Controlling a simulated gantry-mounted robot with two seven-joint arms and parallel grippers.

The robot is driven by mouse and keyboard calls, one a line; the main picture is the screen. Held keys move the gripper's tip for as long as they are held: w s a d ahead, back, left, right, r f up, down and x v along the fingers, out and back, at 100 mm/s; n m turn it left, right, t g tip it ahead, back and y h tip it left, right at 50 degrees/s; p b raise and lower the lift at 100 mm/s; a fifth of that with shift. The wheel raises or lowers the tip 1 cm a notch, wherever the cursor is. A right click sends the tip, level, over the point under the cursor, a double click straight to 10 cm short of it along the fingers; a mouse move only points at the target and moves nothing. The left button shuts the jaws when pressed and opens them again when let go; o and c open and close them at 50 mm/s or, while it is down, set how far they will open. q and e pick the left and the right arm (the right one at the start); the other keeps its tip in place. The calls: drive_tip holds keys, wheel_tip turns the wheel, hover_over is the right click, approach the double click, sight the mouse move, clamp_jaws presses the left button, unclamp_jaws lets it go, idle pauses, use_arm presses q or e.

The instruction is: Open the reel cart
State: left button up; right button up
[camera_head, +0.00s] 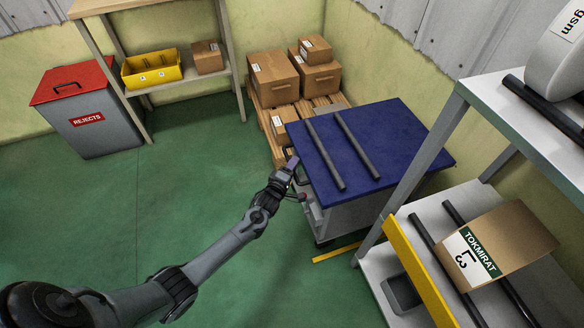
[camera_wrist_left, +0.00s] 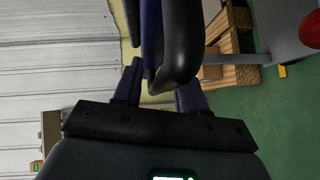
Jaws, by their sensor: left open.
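The reel cart (camera_head: 383,138) has a dark blue top and a pale body, and stands in the middle right of the head view. Two dark rods (camera_head: 325,152) lie on its top. A dark loop handle (camera_head: 300,176) is on its left side; in the left wrist view a dark curved bar (camera_wrist_left: 181,45), likely this handle, looms close. My left gripper (camera_head: 293,163) is at the cart's left edge by the handle. Its purple fingers (camera_wrist_left: 160,88) are open, with the bar's end between or just beyond them; contact cannot be told. My right gripper is in neither view.
A grey shelf (camera_head: 455,110) with a cardboard box (camera_head: 520,235) stands close at the right. Boxes on a pallet (camera_head: 272,130) sit behind the cart. A red-lidded rejects bin (camera_head: 92,118) is at the far left. Green floor left of the cart is clear.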

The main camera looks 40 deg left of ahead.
use_arm(q)
clamp_jaws()
